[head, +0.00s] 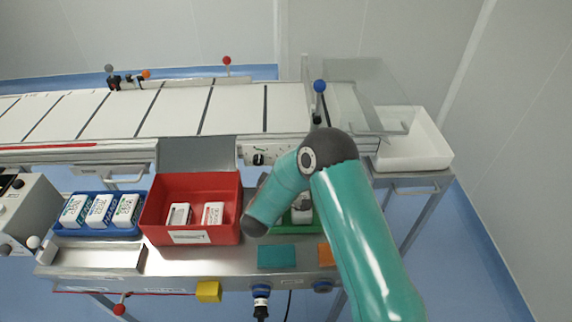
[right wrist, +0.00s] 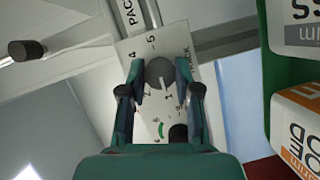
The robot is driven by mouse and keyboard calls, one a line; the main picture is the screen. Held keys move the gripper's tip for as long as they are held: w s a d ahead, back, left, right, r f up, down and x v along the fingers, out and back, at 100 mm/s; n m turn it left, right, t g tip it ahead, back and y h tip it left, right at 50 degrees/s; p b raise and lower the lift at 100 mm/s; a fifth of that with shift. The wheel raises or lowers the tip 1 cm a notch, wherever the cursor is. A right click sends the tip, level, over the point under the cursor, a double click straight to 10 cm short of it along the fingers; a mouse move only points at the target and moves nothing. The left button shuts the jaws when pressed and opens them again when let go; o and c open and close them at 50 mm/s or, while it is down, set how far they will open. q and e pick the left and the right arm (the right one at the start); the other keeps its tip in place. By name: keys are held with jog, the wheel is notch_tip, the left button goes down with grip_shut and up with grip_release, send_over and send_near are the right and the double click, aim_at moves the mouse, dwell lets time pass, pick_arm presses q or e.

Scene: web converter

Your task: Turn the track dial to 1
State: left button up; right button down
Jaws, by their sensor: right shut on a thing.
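The track dial (right wrist: 160,73) is a round grey knob on a white control plate (right wrist: 148,48) with printed numbers and the word TRACK at its right. In the right wrist view my right gripper (right wrist: 160,80) has its two fingers on either side of the dial, shut on it. A pale mark runs down the knob's lower part, near small printed digits; I cannot tell its exact setting. In the head view the plate (head: 246,150) is on the conveyor's front side, and my right arm hides the gripper. My left gripper is not in view.
A second black knob (right wrist: 178,135) sits below the dial, near a green arc. A red bin (head: 190,236) with white boxes and a blue tray (head: 95,232) stand on the bench. A green bin (head: 288,228) is partly behind my arm. A white tub (head: 425,150) is at right.

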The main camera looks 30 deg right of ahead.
jog(key=shift+w+a, duration=0.15)
jog(key=shift+a, duration=0.05)
jog(key=c, duration=0.8)
grip_release()
jog(key=shift+w, duration=0.1)
jog(key=shift+d, duration=0.1)
jog(key=v, duration=1.2)
jog(key=shift+s+f, duration=0.2)
jog(key=shift+r, duration=0.1)
